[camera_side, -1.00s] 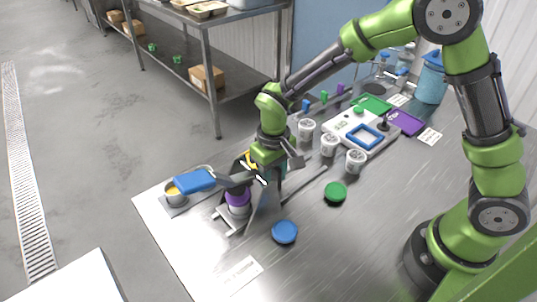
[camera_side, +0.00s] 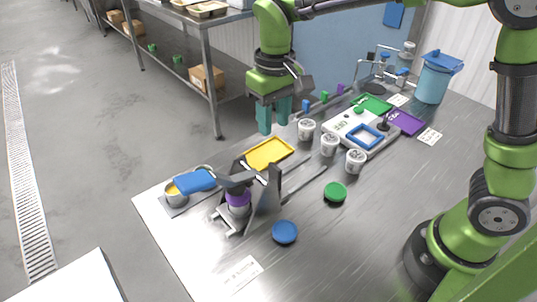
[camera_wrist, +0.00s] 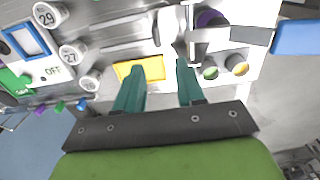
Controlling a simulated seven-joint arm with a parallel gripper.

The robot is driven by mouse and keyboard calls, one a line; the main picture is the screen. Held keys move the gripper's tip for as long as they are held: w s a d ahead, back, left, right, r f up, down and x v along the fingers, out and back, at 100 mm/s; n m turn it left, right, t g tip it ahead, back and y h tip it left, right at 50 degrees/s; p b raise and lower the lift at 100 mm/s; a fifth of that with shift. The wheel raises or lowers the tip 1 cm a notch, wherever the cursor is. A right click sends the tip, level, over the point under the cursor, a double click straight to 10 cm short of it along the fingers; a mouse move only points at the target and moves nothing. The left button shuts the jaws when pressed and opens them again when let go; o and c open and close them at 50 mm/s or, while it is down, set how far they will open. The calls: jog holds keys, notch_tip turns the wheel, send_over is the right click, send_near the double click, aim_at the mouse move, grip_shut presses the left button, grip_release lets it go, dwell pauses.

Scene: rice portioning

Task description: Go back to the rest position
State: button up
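My gripper (camera_side: 274,117) is raised above the far edge of the steel table (camera_side: 340,240), its two teal fingers apart with nothing between them. It also shows in the wrist view (camera_wrist: 160,75), open, pointing toward the table. A yellow tray (camera_side: 270,153) lies flat on the table below it. A grey press-like stand (camera_side: 268,185) with a purple piece (camera_side: 238,197) in it stands in front of the yellow tray.
A blue-handled tool (camera_side: 195,181) rests by small pots on the left. Several white numbered cups (camera_side: 329,144) stand before a device with a blue frame (camera_side: 365,136). Blue (camera_side: 285,232) and green (camera_side: 335,191) discs lie in front. A steel shelf (camera_side: 205,75) stands behind.

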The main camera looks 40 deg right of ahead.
jog(key=shift+r, duration=0.25)
jog(key=s+d+r+m+t+y, duration=0.1)
jog(key=s+d+r+m+t, duration=0.1)
jog(key=s+d, duration=0.3)
jog(key=s+d+r+m+t+y, duration=0.1)
jog(key=s+d+t, duration=0.4)
jog(key=s, duration=0.5)
jog(key=shift+d+r+m, duration=0.45)
jog(key=shift+r+m, duration=0.05)
jog(key=shift+r, duration=0.1)
